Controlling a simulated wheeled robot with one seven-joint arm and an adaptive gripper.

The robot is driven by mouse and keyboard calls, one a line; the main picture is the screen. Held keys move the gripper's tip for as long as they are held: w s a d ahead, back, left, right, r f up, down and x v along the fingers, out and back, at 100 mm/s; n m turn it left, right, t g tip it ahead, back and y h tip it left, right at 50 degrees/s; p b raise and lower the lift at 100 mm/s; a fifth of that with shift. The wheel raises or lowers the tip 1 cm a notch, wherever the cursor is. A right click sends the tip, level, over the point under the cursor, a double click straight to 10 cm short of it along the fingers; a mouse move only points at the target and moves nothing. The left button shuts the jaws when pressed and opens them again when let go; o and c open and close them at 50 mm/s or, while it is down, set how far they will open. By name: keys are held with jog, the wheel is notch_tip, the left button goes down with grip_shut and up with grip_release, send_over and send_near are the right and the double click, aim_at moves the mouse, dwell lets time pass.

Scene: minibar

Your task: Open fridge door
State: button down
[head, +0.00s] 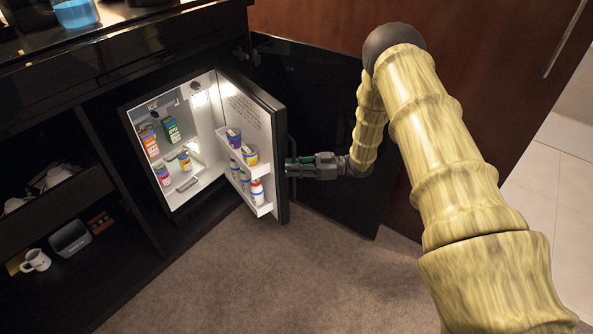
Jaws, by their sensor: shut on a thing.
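The small fridge (158,113) stands in the dark cabinet at the left of the head view. Its door (279,125) is swung open towards the right, so the lit white inside and the door shelves show. My gripper (296,167) is at the outer face of the door, on its right side. It is shut on the door at about mid height, where the handle seems to be. The exact grip is small and partly hidden by the fingers.
Cartons and cans stand inside the fridge, and several containers sit on the door shelf (263,208). A dark cabinet panel (335,95) stands open behind my gripper. A white mug (36,260) is on the lower left shelf. The carpet (260,285) in front is clear.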

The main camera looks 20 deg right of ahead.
jog(key=shift+s+d+f, duration=0.1)
jog(key=shift+d+f, duration=0.05)
jog(key=shift+d, duration=0.15)
jog(key=c, duration=1.8)
grip_release()
jog(key=shift+r, duration=0.2)
notch_tip(320, 180, up, 10)
jog(key=shift+f, duration=0.1)
